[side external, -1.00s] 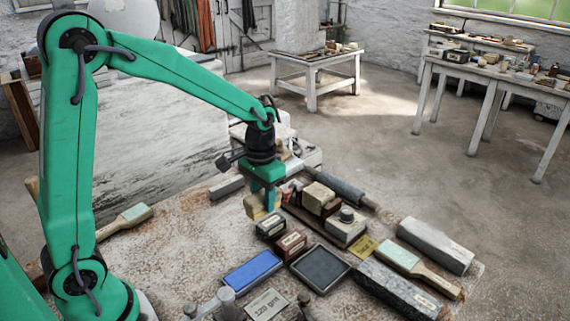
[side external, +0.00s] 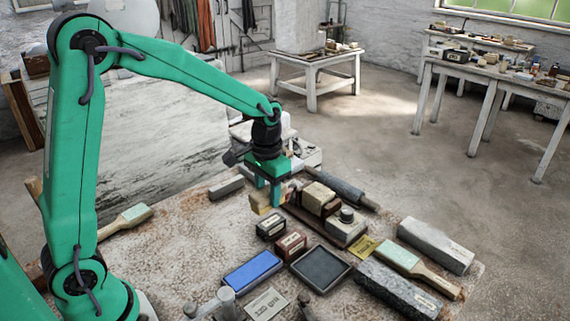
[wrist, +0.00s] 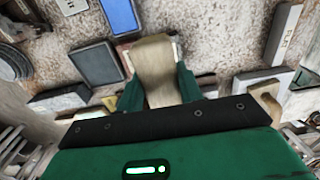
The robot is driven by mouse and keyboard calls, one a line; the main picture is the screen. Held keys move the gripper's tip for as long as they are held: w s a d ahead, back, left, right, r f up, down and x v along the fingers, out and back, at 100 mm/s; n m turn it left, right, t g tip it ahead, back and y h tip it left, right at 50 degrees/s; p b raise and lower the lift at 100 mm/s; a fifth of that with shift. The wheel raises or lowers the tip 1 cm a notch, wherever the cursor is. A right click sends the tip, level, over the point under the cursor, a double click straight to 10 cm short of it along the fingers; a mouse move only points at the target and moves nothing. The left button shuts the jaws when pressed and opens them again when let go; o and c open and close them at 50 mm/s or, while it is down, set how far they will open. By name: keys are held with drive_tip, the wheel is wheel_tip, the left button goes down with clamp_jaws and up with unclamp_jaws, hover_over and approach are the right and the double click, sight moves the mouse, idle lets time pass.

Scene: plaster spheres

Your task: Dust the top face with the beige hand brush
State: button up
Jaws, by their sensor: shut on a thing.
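My gripper (side external: 270,190) is low over the worktop, at the far edge of the cluster of tools. In the wrist view my gripper (wrist: 158,88) has its green fingers on both sides of a beige block-like piece, which I take to be the beige hand brush (wrist: 154,60). In the side view a bit of the beige hand brush (side external: 259,202) shows by the fingers. Its bristles cannot be made out. I cannot tell which surface is the top face, or whether the brush touches anything.
Dark and brown blocks (side external: 291,244), a blue slab (side external: 252,269) and a dark tray (side external: 320,267) lie in front. A green-topped brush (side external: 400,258) and long grey stones (side external: 435,245) lie right. The worktop (side external: 185,240) is mostly bare left of them.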

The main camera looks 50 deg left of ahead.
drive_tip(key=w+r, duration=0.2)
drive_tip(key=w, duration=0.5)
drive_tip(key=w+r, duration=0.2)
drive_tip(key=w, duration=0.6)
drive_tip(key=shift+d+r, duration=0.15)
drive_tip(key=shift+r, duration=0.15)
drive_tip(key=shift+f, duration=0.1)
drive_tip(key=shift+f, duration=2.4)
drive_tip(key=shift+f, duration=0.15)
drive_tip(key=shift+f, duration=0.5)
drive_tip(key=shift+f, duration=0.6)
drive_tip(key=shift+w, duration=0.2)
drive_tip(key=shift+w+r, duration=0.1)
drive_tip(key=shift+w, duration=0.3)
drive_tip(key=shift+w, duration=0.1)
